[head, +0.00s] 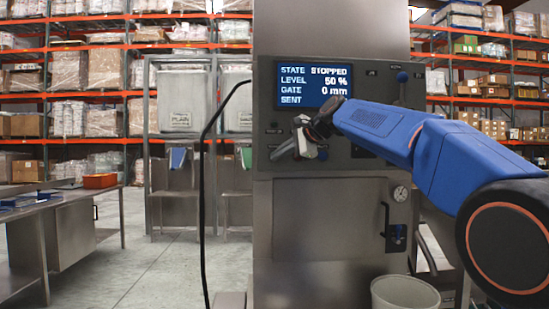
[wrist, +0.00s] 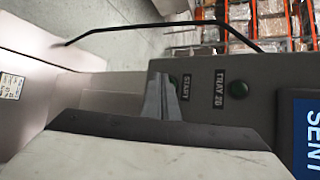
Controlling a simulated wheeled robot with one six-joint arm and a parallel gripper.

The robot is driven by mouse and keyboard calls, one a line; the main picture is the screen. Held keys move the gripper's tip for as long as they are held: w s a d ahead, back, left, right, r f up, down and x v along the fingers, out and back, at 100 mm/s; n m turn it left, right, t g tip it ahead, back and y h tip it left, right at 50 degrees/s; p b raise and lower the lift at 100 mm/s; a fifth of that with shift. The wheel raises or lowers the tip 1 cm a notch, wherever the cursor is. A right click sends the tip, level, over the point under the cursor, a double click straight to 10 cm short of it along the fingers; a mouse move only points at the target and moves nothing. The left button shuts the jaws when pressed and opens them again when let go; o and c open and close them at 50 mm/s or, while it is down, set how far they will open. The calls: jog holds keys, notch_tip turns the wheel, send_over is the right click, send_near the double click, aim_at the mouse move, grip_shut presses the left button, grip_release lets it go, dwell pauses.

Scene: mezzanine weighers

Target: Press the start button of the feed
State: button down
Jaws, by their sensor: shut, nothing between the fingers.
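The feed's control panel (head: 352,160) is a dark grey plate with a blue display (head: 312,86) reading STATE STOPPED, LEVEL 50 %, GATE 0 mm and SENT with no value legible. My gripper (head: 276,156) is shut and empty, at the panel's lower left below the display. In the wrist view its fingertips (wrist: 160,92) lie beside the START label (wrist: 185,106).
A black cable (head: 204,170) hangs at the panel's left. A steel table (head: 40,205) stands left, with clear floor between.

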jog(key=shift+w, duration=0.45)
dwell(0.7)
jog(key=shift+s, duration=0.85)
jog(key=shift+s, duration=0.1)
jog(key=shift+s+d, duration=0.1)
jog(key=shift+s, duration=2.3)
jog(key=s+d+f+n+g+h, duration=0.1)
jog(key=s+d+f+n+h, duration=0.2)
jog(key=s+d+f, duration=0.5)
jog(key=s+d+f+n+g+h, duration=0.2)
jog(key=s+d+f+n, duration=0.3)
jog(key=s+f, duration=1.7)
jog(key=s+d+f+n+g+h, duration=0.1)
jog(key=s+d+f+n+h, duration=0.2)
jog(key=s+d+f, duration=0.8)
jog(key=s+f+n, duration=0.2)
jog(key=s+f, duration=0.2)
jog(key=f, duration=0.2)
jog(key=shift+d+g+h, duration=0.25)
jog(key=shift+g+h, duration=0.05)
jog(key=shift+g, duration=0.1)
